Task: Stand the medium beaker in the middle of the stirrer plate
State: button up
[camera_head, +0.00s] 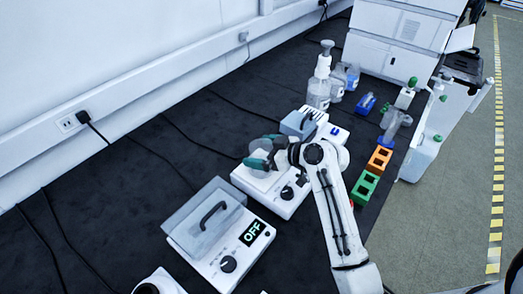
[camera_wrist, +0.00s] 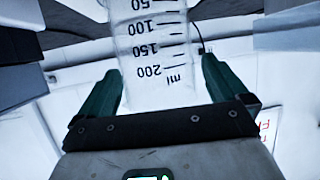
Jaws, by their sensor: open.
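The medium beaker (camera_wrist: 155,45) is clear glass with a printed scale, its numbers upside down in the wrist view. In the head view it is a faint, pale shape (camera_head: 258,149) over the white stirrer plate (camera_head: 284,207), which carries a dark knob. My gripper (camera_head: 265,153) is over this plate; its teal fingers also show in the wrist view (camera_wrist: 160,82), open, one on each side of the beaker. The beaker appears upright and seems to stand on the plate's top. My gripper and arm hide part of the plate, so I cannot tell how well centred it is.
A device with a clear lid (camera_head: 205,215) and an "OFF" display stands in front left. A blue-grey-topped device (camera_head: 298,123) and a pump bottle (camera_head: 320,80) stand behind. Orange (camera_head: 380,158) and green (camera_head: 364,187) racks lie right. Cables cross the dark bench (camera_head: 150,160), clear at left.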

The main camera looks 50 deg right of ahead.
jog(key=shift+r, duration=0.15)
jog(key=v, duration=1.2)
jog(key=shift+b, duration=0.4)
